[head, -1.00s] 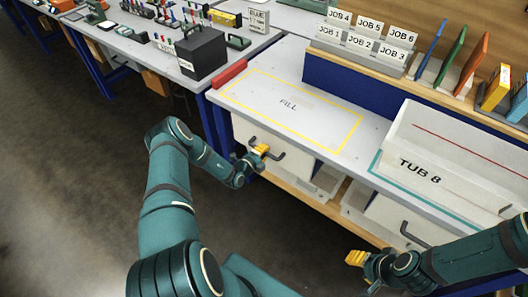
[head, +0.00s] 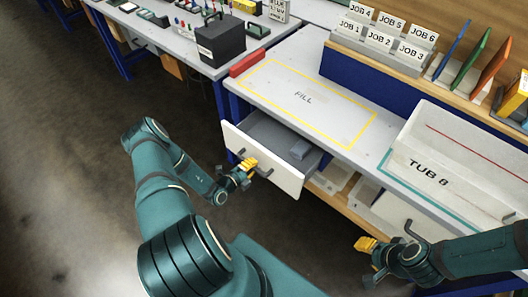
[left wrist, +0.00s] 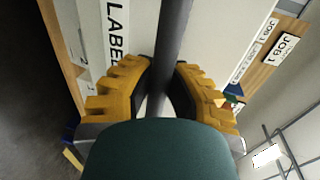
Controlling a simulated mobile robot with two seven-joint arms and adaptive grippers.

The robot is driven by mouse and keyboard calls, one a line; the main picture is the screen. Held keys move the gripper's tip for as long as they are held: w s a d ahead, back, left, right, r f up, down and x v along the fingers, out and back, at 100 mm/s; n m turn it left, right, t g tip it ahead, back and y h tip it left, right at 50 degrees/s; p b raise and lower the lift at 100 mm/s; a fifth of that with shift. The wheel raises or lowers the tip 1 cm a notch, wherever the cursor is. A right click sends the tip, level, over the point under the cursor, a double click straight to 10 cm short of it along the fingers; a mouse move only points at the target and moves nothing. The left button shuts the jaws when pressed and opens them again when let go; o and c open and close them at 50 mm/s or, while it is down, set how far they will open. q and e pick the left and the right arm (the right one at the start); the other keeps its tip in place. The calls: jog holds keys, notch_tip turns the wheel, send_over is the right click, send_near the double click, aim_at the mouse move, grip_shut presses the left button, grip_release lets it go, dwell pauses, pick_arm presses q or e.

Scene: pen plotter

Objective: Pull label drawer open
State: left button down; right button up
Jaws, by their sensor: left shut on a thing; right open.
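The label drawer (head: 264,155) is pulled out from under the bench, and its grey inside shows in the head view. My left gripper (head: 249,164) is at the middle of the drawer's front. In the left wrist view its yellow fingers stand on both sides of the dark bar handle (left wrist: 172,40), shut on it. The drawer's white front shows there with part of the word "LABEL" (left wrist: 117,35). My right gripper (head: 366,245) is open and empty, below and left of another drawer handle.
The bench top (head: 290,75) above has a yellow outline marked "FILL" (head: 303,97). A white tub (head: 440,160) marked "TUB 8" stands at the right. A red block (head: 249,63) lies at the bench's left edge. Open floor lies in front of the drawer.

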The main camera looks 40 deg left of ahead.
pick_arm(q)
jog(key=f+v, duration=0.1)
jog(key=v, duration=0.7)
jog(key=shift+s+f, duration=0.3)
jog(key=shift+s, duration=0.15)
jog(key=shift+a, duration=0.15)
jog(key=c, duration=0.9)
grip_release()
jog(key=v, duration=1.2)
